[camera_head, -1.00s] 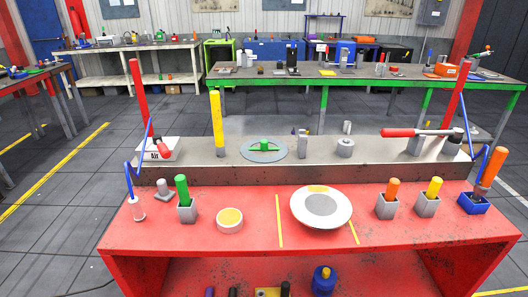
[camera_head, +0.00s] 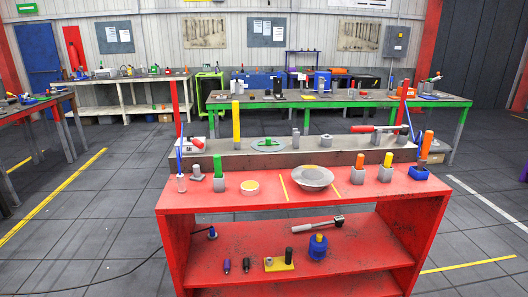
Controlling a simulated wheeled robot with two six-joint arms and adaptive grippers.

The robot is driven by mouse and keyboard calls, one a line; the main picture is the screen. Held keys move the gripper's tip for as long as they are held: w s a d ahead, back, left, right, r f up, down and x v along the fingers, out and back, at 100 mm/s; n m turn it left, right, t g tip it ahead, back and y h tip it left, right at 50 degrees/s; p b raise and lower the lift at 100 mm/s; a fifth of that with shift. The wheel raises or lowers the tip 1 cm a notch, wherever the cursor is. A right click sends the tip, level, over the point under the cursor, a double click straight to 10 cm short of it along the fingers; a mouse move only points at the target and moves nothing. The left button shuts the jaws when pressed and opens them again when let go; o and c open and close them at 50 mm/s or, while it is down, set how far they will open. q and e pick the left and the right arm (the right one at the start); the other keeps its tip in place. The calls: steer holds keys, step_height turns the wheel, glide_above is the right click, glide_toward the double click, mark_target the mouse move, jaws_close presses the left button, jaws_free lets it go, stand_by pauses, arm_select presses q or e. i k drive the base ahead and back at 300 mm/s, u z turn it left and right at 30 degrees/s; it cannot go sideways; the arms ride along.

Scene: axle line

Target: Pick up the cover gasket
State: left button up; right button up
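A thin grey-blue flat ring (camera_head: 268,147) with a green piece in its middle lies on the raised grey shelf at the back of the red workbench (camera_head: 232,200). It looks most like the cover gasket, but I cannot be sure. A wide round grey dish-like part (camera_head: 313,178) sits on the red top, between two yellow lines. A small white round part with a yellow top (camera_head: 249,187) sits left of it. Neither of my grippers is in view.
Grey holders with green (camera_head: 218,175), orange (camera_head: 359,168) and yellow (camera_head: 387,167) handles stand on the red top. Below, a shelf holds a ratchet-like tool (camera_head: 318,224) and a blue part (camera_head: 318,246).

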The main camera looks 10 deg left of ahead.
mark_target(254, 144)
steer(key=z, duration=0.85)
steer(key=i, duration=1.2)
steer(key=u, duration=0.05)
